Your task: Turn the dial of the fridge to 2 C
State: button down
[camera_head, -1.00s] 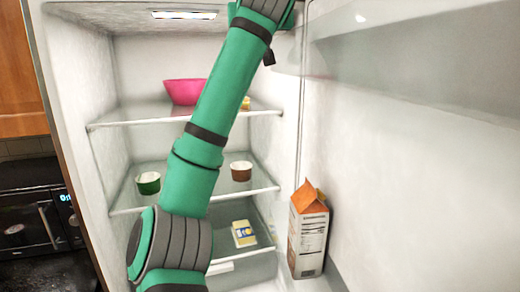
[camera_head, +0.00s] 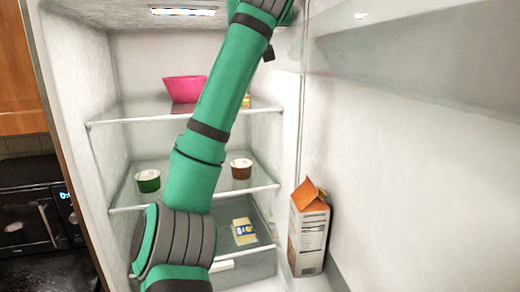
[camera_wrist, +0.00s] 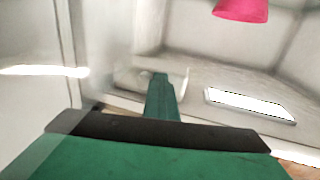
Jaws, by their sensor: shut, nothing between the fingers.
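The open fridge (camera_head: 120,75) fills most of the head view, with my arm reaching up across its interior to the ceiling. In the wrist view my gripper (camera_wrist: 161,76) is shut and empty, its fingers pointing at the fridge's inner top. A pale, rounded shape (camera_wrist: 182,80) behind the fingertips may be the dial. It is partly hidden by the fingers, and I cannot read any marks or its setting. Whether the fingers touch it cannot be told. In the head view my gripper and the dial are not visible at the top edge.
A lit ceiling lamp (camera_head: 184,11) is in the fridge top. A pink bowl (camera_head: 180,88), two small tubs (camera_head: 148,181) (camera_head: 241,169) and a yellow-white pack (camera_head: 244,232) lie on shelves. A carton (camera_head: 309,230) stands in the open door at right.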

jog(key=shift+r, duration=0.65)
jog(key=shift+s+a, duration=0.1)
jog(key=shift+a, duration=0.15)
jog(key=shift+s+d, duration=0.25)
jog(key=shift+s, duration=0.7)
jog(key=shift+s+d, duration=0.25)
jog(key=shift+s, duration=0.75)
jog(key=shift+s+d, duration=0.25)
jog(key=shift+s, duration=0.7)
